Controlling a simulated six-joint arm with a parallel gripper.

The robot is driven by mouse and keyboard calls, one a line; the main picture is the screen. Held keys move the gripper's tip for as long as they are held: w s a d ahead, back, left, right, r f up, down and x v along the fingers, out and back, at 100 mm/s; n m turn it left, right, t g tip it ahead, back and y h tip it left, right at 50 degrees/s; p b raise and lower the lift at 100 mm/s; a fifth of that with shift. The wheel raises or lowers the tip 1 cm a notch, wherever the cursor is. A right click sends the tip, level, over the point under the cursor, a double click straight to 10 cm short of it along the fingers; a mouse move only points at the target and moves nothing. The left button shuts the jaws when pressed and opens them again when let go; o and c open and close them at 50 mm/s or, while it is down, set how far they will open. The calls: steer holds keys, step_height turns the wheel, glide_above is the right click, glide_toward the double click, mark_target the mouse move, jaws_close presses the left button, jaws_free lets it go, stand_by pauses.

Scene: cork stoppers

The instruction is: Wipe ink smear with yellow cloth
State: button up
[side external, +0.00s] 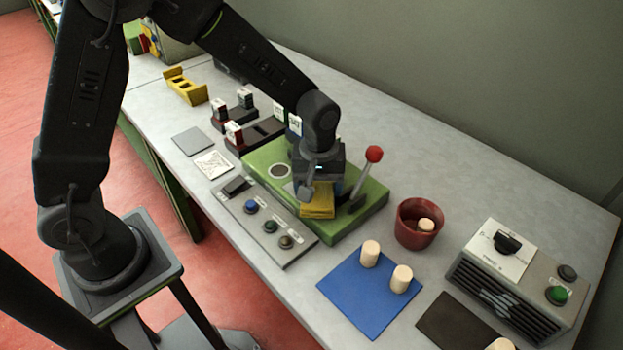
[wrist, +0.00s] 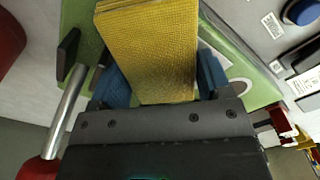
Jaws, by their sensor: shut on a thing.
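The yellow cloth (side external: 318,205) is a folded block, held at the green panel (side external: 346,226) on the table. My gripper (side external: 318,186) points down over the panel and is shut on the cloth. In the wrist view the cloth (wrist: 150,45) sits between the two blue fingers of my gripper (wrist: 158,85), with the green panel (wrist: 78,18) beneath. I cannot tell whether the cloth touches the panel. A white ring mark (side external: 279,171) shows on the panel, left of my gripper. I cannot make out an ink smear; the cloth and gripper hide part of the panel.
A lever with a red knob (side external: 374,154) rises from the panel close to the right of my gripper. A grey button box (side external: 262,222) lies in front. A red pot (side external: 417,225) and a blue mat (side external: 366,305) with cork stoppers (side external: 370,252) are to the right.

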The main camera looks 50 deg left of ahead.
steer(key=shift+s+d+f, duration=0.1)
steer(key=shift+d+f, duration=0.1)
steer(key=shift+d, duration=0.45)
steer(key=shift+r, duration=3.1)
steer(key=shift+r, duration=0.15)
steer(key=shift+r, duration=1.4)
steer(key=shift+f, duration=0.1)
steer(key=shift+w+a+f, duration=0.1)
steer(key=shift+f, duration=1)
steer(key=shift+w+a+f, duration=0.1)
steer(key=shift+w+f, duration=0.05)
steer(key=shift+f, duration=1)
steer(key=shift+w+a+f, duration=0.1)
steer(key=shift+f, duration=1)
steer(key=shift+f, duration=1)
